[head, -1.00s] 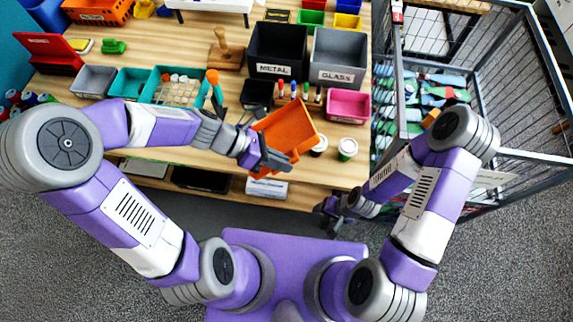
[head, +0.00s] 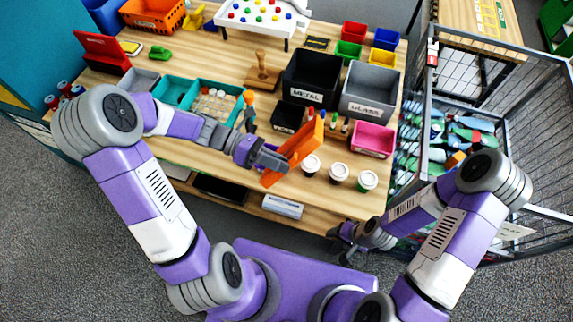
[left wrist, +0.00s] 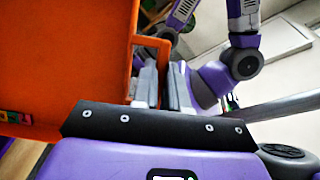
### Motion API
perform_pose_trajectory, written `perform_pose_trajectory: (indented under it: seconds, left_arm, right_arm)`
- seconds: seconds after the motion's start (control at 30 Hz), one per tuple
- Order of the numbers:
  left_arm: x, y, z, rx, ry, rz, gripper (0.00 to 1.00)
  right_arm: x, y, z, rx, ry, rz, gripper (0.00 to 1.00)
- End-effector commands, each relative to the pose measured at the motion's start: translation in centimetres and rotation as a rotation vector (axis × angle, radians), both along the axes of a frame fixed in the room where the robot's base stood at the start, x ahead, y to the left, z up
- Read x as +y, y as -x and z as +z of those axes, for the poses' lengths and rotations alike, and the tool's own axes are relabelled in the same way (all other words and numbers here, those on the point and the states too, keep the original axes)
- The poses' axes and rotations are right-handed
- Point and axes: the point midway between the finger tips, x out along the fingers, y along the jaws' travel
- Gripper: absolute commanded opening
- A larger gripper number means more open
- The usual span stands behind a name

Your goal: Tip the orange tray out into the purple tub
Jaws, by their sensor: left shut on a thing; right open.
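The orange tray (head: 303,147) is in my left gripper (head: 282,163), which is shut on its handle. It is held above the front of the wooden bench and shows as a narrow, steeply tilted shape in the head view. The tray (left wrist: 65,60) fills the left of the left wrist view, its handle between the fingers (left wrist: 160,90). I see no clearly purple tub; a pink tub (head: 372,140) stands to the right of the tray. My right gripper (head: 350,240) is open, low in front of the bench.
Three lidded cups (head: 338,172) stand at the bench front beside the tray. Behind are a black METAL bin (head: 308,97), a grey GLASS bin (head: 367,105) and teal trays (head: 175,91). A wire cage of bottles (head: 500,75) stands right of the bench.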

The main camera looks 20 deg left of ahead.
Motion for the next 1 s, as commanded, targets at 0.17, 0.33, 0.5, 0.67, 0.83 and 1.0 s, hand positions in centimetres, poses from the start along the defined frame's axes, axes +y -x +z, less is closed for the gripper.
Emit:
perform_pose_trajectory:
  seconds: [0.17,0.33,0.5,0.67,0.83,1.0]
  left_arm:
    - [1.4,-0.5,0.8,0.026,0.065,0.002,0.00]
    - [2.2,-0.9,1.2,0.043,0.111,0.001,0.00]
    - [2.7,-1.0,1.4,0.050,0.134,0.001,0.00]
    - [2.8,-1.0,1.4,0.052,0.138,0.001,0.00]
    - [2.8,-1.0,1.4,0.052,0.138,0.001,0.00]
    - [2.8,-1.0,1.4,0.052,0.138,0.001,0.00]
  right_arm:
    - [0.0,0.0,1.1,0.000,0.000,0.000,0.64]
    - [0.0,0.0,1.6,0.000,0.000,0.000,0.64]
    - [0.0,0.0,1.8,0.000,0.000,0.000,0.64]
    - [0.0,0.0,1.8,0.000,0.000,0.000,0.64]
    - [0.0,0.0,1.8,0.000,0.000,0.000,0.64]
    - [0.0,0.0,1.8,0.000,0.000,0.000,0.64]
